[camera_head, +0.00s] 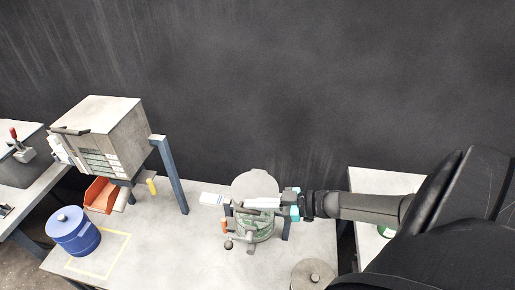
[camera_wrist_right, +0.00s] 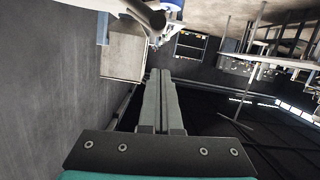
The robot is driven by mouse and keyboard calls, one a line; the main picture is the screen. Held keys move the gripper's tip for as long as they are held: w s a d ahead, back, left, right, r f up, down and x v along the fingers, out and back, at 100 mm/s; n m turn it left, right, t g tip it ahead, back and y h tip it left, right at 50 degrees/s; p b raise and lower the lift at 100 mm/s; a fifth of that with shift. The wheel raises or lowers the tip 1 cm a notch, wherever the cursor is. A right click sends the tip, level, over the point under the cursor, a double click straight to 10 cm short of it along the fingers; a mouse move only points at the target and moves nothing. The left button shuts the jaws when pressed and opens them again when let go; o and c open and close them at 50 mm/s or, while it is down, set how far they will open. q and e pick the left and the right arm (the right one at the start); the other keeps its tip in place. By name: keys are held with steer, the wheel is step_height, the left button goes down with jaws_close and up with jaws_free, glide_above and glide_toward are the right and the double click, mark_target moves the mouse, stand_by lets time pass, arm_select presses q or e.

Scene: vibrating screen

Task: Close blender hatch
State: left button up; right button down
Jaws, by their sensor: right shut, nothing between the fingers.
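The blender is the round machine on the table, with a greenish body (camera_head: 255,230) and a grey round hatch (camera_head: 254,183) at its top. The hatch shows behind and above my right gripper (camera_head: 247,204). Its exact tilt is hard to tell. The gripper reaches across the blender from the right, its fingers pointing left, shut and empty. Whether it touches the hatch cannot be told. In the right wrist view the two fingers (camera_wrist_right: 158,85) lie together. A dark bar (camera_wrist_right: 140,12) crosses near the top there. My left gripper is not in view.
A blue drum (camera_head: 73,232) stands at the table's left within a yellow outline. A grey cabinet (camera_head: 108,125) on blue legs stands behind it, above an orange bin (camera_head: 101,195). A grey round lidded container (camera_head: 313,275) is at the front right. The middle tabletop (camera_head: 175,240) is clear.

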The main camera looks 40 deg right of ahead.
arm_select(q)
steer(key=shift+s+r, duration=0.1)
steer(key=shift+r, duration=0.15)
arm_select(e)
steer(key=v, duration=1)
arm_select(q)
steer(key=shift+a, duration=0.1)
arm_select(e)
steer(key=shift+a, duration=0.2)
